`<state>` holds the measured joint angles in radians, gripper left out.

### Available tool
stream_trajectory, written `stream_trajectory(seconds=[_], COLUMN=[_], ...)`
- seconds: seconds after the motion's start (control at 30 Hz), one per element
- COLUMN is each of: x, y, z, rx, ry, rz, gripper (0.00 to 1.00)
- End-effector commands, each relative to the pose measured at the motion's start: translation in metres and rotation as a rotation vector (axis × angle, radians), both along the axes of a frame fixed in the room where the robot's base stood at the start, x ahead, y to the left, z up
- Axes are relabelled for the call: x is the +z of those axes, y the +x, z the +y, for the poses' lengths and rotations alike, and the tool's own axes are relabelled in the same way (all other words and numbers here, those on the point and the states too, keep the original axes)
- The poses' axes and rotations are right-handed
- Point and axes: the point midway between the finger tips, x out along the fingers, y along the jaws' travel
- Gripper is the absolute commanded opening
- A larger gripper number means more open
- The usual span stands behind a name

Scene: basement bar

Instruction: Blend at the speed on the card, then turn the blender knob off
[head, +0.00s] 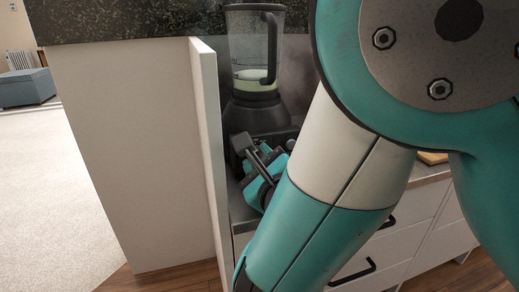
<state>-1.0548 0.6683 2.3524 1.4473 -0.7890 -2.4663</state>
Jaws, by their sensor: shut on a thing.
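The blender (256,75) stands on the counter in the head view. Its clear jar has a dark handle on the right and some pale green liquid low inside. Its dark base (258,115) is partly covered by my gripper. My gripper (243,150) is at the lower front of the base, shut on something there. By its place this is the blender knob, but the knob itself is hidden and its setting cannot be read. The speed card does not show in this view.
A white upright panel (207,140) stands close to the left of my gripper. A dark speckled counter (130,22) lies above it. My arm covers much of the right side. White drawers (420,215) with black handles are below the worktop.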

Motion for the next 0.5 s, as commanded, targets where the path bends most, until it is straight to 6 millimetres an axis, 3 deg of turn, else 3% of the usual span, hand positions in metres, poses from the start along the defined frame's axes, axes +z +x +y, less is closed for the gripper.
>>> stream_trajectory(seconds=[0.23,0.27,0.33,0.37,0.5], x=[0.001,0.001,0.0009,0.0009,0.0006], y=[0.0014,0.0014,0.0013,0.0011,0.0005], z=[-0.0014,-0.0014,-0.0012,-0.0009,0.0], rx=[-0.007,-0.007,-0.006,-0.004,-0.002], ry=[0.003,0.003,0.003,0.003,0.002], rz=[-0.002,-0.002,-0.002,-0.002,-0.001], gripper=[0.12,0.4,0.56,0.61,0.61])
